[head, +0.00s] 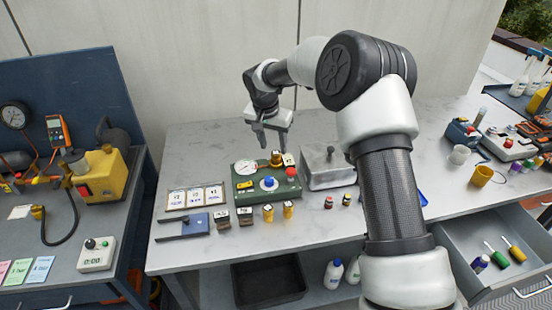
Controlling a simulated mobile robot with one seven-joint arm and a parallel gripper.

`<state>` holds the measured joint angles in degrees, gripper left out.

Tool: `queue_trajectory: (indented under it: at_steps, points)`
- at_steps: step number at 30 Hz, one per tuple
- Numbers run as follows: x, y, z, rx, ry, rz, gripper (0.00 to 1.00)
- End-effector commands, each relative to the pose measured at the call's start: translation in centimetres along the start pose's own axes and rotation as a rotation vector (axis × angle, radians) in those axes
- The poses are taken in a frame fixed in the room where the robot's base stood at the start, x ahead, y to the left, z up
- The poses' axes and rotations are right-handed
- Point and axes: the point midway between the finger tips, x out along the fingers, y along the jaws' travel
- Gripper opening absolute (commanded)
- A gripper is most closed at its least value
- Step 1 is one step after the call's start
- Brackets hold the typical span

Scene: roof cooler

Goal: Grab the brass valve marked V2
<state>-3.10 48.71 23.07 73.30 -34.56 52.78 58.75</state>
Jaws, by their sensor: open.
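Two small brass valves (267,213) and (288,210) stand side by side on the grey table, in front of a green box. A third brass-coloured piece (276,158) is on the back of the green box (283,190), beside a white tag (288,160). I cannot read a V2 mark on any of them. My gripper (271,143) is open and points down just above the back of the green box, near the third brass piece. Nothing shows between its fingers. I cannot tell whether it touches anything.
The green box bears a gauge (246,167), a blue knob (269,183) and a red knob (290,172). A card frame (194,198) and blue plate (182,227) lie left. A grey lidded metal box (328,170) stands right. An open drawer (480,237) juts out at right.

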Motion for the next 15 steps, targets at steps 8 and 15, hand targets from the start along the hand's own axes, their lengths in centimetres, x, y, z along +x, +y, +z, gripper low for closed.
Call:
queue_trajectory:
  at_steps: [8, 15]
  points:
    - [3.8, 0.1, -0.4, 0.001, -0.004, 0.001, 0.45]
    - [5.1, 0.0, -0.5, 0.001, 0.0, -0.001, 0.45]
